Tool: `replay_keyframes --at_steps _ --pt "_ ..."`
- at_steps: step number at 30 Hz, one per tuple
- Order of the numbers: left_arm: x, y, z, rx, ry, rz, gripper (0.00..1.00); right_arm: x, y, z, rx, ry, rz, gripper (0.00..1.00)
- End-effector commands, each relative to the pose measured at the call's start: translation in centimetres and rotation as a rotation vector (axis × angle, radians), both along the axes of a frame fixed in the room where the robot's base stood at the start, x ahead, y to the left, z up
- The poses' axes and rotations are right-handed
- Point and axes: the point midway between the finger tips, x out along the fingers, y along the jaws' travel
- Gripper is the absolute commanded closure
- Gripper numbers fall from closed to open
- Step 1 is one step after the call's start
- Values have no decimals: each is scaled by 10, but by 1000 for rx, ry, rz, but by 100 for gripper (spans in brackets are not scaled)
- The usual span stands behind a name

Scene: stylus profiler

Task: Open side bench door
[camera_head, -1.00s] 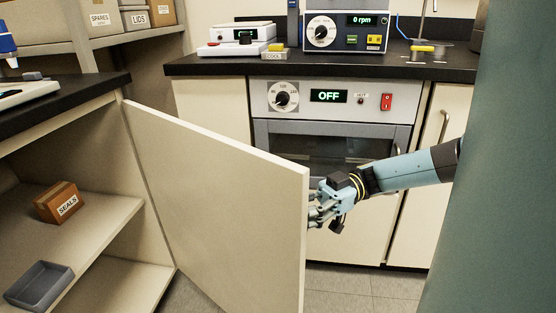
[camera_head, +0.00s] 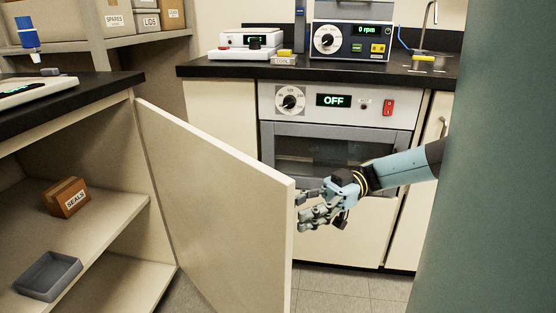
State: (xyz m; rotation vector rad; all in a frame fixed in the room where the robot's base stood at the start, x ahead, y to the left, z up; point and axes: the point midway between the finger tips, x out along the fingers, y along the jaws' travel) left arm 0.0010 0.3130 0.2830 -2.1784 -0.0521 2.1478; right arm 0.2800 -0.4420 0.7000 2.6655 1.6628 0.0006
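The side bench door (camera_head: 215,190) is a cream panel hinged on the side bench at left. It stands wide open, showing the cabinet's shelves. My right gripper (camera_head: 303,208) is at the door's free edge, with its fingers close to that edge and partly behind it. The handle is not visible, and I cannot tell whether the fingers touch the door or hold anything. My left gripper is not in view.
Inside the cabinet are a SEALS box (camera_head: 66,197) on the upper shelf (camera_head: 115,215) and a grey tray (camera_head: 48,276). An oven (camera_head: 337,110) reading OFF stands behind my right gripper. A large teal surface fills the right side.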

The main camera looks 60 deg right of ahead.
Motion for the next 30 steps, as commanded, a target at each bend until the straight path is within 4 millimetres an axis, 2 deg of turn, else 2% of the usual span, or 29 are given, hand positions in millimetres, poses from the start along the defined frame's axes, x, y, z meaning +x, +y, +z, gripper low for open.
replay_keyframes --at_steps 3,6,12,18,26,27,30 --pt "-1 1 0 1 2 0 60 -12 -28 -1 -2 2 -3 66" --pt "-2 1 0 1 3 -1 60 -21 -47 -1 -3 1 -2 66" --pt "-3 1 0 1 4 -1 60 -33 -72 -2 -3 0 1 66" --pt "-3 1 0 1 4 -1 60 -38 -80 -1 1 2 3 66" --pt "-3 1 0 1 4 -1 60 -39 -81 -1 2 1 5 66" --pt "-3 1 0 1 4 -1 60 -39 -81 -1 2 1 5 67" --pt "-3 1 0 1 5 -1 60 -37 -79 -7 -4 0 -17 80"
